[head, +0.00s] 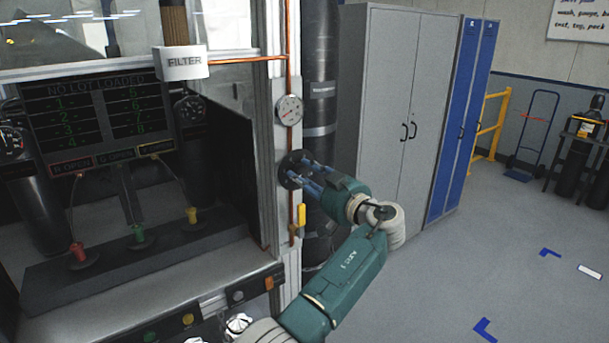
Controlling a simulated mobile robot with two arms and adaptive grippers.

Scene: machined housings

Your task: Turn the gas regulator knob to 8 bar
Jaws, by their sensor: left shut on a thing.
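The gas regulator knob (286,172) is a dark round knob on the metal post, partly hidden by my left gripper. My left gripper (298,170) is shut on the knob, its arm coming up from the lower middle. A round white-faced pressure gauge (289,110) sits above the knob on the copper pipe; its needle is too small to read. A yellow-handled valve (300,216) is on the pipe below the knob. My right gripper is not in view.
A test bench (190,282) with red, green and yellow fittings stands at the left under a dark display (100,118). A white FILTER box (180,63) hangs above. A grey cabinet (395,100) and blue lockers (464,120) stand behind.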

